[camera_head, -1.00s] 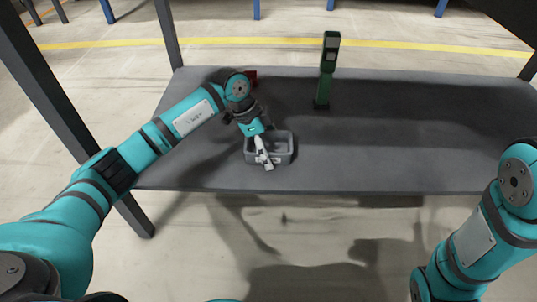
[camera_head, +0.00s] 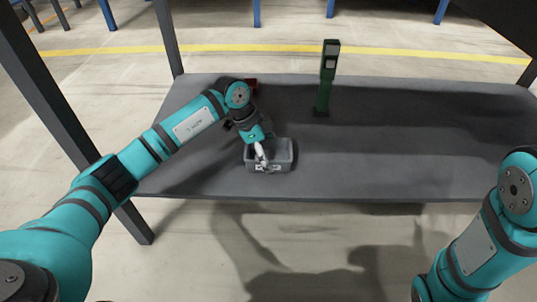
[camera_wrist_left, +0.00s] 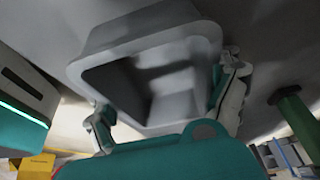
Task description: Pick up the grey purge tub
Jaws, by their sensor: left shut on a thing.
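The grey purge tub (camera_head: 284,165) is an open rectangular tub near the front edge of the shelf, left of the middle. My left gripper (camera_head: 262,163) reaches down at its left and near part and is shut on it. In the left wrist view the tub (camera_wrist_left: 180,98) fills the middle with its hollow facing the camera, and the left gripper (camera_wrist_left: 168,112) has a finger at each side of it. Whether the tub touches the shelf is hard to tell. My right arm shows at the right edge, but its gripper is out of view.
The dark grey shelf (camera_head: 420,150) is mostly clear to the right of the tub. A green post with a grey panel (camera_head: 328,80) stands behind, right of the tub. A red thing (camera_head: 251,86) is partly hidden behind my left arm. Dark uprights frame the shelf.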

